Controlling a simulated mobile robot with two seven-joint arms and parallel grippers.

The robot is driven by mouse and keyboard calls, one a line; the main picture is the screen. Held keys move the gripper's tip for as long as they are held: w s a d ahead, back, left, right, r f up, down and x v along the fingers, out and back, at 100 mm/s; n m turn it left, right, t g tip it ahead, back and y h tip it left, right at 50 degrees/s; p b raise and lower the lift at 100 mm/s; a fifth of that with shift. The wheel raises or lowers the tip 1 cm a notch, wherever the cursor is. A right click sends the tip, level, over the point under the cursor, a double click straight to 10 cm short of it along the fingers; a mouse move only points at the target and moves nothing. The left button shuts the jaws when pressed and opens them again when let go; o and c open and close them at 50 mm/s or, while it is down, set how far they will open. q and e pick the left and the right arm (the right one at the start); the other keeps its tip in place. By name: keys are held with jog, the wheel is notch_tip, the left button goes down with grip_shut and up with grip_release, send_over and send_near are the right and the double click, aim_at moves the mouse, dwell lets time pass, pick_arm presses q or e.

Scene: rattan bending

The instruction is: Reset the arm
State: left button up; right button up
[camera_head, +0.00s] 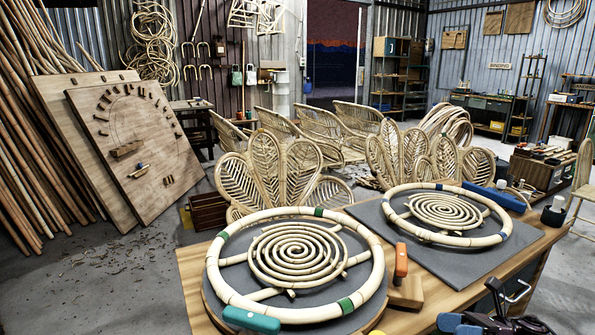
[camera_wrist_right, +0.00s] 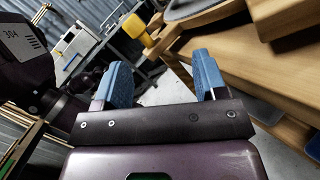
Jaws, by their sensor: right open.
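My right gripper (camera_wrist_right: 163,72) shows in the right wrist view with its two blue fingers apart and nothing between them. Past the fingers is grey floor, with the wooden table edge to the right, so it appears beside the table. In the head view a dark jointed shape stands at the bottom right corner; I cannot tell for sure whether it is part of my right arm. My left gripper is in neither view. On the table (camera_head: 195,290), a near rattan ring with a spiral (camera_head: 297,254) and a far one (camera_head: 445,211) lie flat on grey mats.
A blue block (camera_head: 494,196) lies behind the far ring. Leaf-shaped rattan chair backs (camera_head: 290,165) stand behind the table. Floor on the left is mostly open.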

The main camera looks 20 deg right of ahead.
pick_arm(q)
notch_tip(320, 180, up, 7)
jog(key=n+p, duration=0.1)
jog(key=p, duration=0.7)
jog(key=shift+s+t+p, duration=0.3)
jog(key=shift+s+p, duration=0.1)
pick_arm(e)
jog(key=s+a+f+n+h, duration=0.3)
jog(key=s+a+n+h, duration=0.5)
jog(key=a+n, duration=0.3)
jog(key=s+a+f+n+h, duration=0.4)
jog(key=s+a+n+h, duration=0.3)
jog(key=n, duration=1.3)
jog(key=a+h, duration=0.2)
jog(key=a, duration=0.2)
jog(key=shift+s+f+t, duration=0.3)
jog(key=shift+s+t, duration=0.1)
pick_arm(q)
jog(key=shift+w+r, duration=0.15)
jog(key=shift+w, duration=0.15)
pick_arm(e)
jog(key=shift+a, duration=0.1)
